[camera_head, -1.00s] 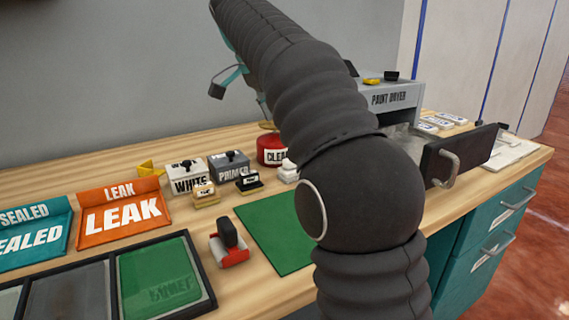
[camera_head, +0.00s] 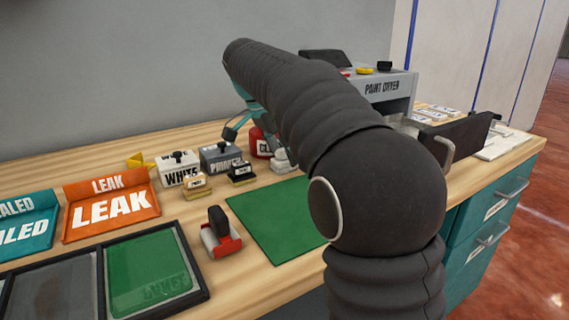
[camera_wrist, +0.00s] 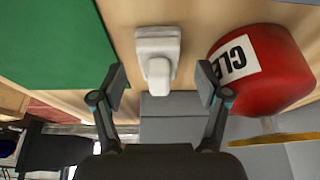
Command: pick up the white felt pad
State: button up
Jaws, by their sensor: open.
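The white felt pad (camera_wrist: 158,42), a white block with a raised grip, stands on the wooden bench in the wrist view. In the head view the pad (camera_head: 282,160) is partly hidden by my arm, beside the red can. My gripper (camera_wrist: 160,84) is open, its two fingers apart on either side of the pad's near end in the picture. Nothing is held. In the head view, only part of my gripper shows behind my arm.
The red can labelled CLE… (camera_wrist: 262,70) stands close to the right finger. A green mat (camera_wrist: 50,45) lies to the left. A black-handled pad (camera_head: 242,172) and the PRIMER box (camera_head: 221,158) are near the white pad. The paint dryer (camera_head: 395,88) stands behind.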

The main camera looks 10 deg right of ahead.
jog(key=shift+d+f, duration=0.3)
jog(key=shift+f, duration=0.35)
jog(key=c, duration=1.2)
jog(key=shift+w+r, duration=0.1)
jog(key=shift+r, duration=0.55)
notch_tip(320, 180, up, 3)
jog(key=shift+r+p, duration=0.1)
jog(key=shift+p, duration=0.3)
jog(key=s+d+r, duration=0.2)
jog(key=s+r, duration=0.4)
jog(key=s, duration=0.5)
jog(key=shift+s+d+r+b, duration=0.2)
jog(key=shift+d+r+b, duration=0.1)
jog(key=shift+b, duration=0.1)
